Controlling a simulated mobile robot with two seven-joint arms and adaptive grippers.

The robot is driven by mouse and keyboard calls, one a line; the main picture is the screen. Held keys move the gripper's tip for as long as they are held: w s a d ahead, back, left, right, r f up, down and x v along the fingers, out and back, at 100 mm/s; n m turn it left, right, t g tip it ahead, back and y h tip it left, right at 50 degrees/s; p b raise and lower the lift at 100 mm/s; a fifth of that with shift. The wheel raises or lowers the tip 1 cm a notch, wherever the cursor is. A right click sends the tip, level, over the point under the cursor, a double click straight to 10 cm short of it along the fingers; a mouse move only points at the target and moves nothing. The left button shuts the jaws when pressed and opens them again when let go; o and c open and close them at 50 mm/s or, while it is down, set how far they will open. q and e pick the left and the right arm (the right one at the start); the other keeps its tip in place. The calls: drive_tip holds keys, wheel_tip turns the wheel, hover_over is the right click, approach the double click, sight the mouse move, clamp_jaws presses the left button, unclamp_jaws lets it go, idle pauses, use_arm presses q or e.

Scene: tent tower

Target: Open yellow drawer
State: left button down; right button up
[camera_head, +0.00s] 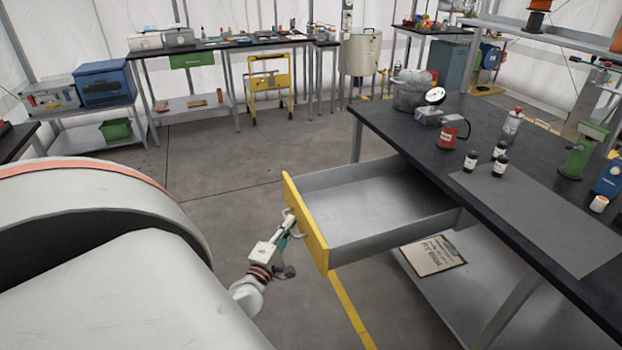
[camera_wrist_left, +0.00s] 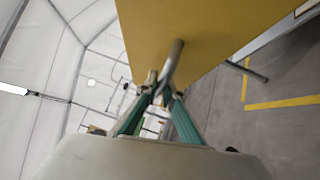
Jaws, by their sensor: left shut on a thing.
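The yellow drawer (camera_head: 306,222) is pulled far out from under the dark workbench. Its grey metal tray (camera_head: 375,205) is empty. My left gripper (camera_head: 288,226) is at the outer face of the yellow front panel, shut on the drawer handle. In the left wrist view the two green fingers (camera_wrist_left: 160,95) close around the metal bar handle (camera_wrist_left: 172,62), with the yellow panel (camera_wrist_left: 205,35) right behind it. In the head view the gripper partly hides the handle. My right gripper is not in view.
A sign (camera_head: 433,256) lies on the shelf below. A yellow cart (camera_head: 269,88) stands far back. Open floor (camera_head: 225,215) lies left of the drawer.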

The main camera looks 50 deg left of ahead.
use_arm(q)
drive_tip(key=shift+s+a, duration=0.3)
drive_tip(key=shift+s, duration=0.5)
drive_tip(key=shift+s+a, duration=0.35)
drive_tip(key=shift+s, duration=0.45)
drive_tip(key=shift+s+a, duration=0.3)
drive_tip(key=shift+s, duration=0.5)
drive_tip(key=c, duration=2.4)
unclamp_jaws()
drive_tip(key=shift+c, duration=0.2)
drive_tip(key=v, duration=1.2)
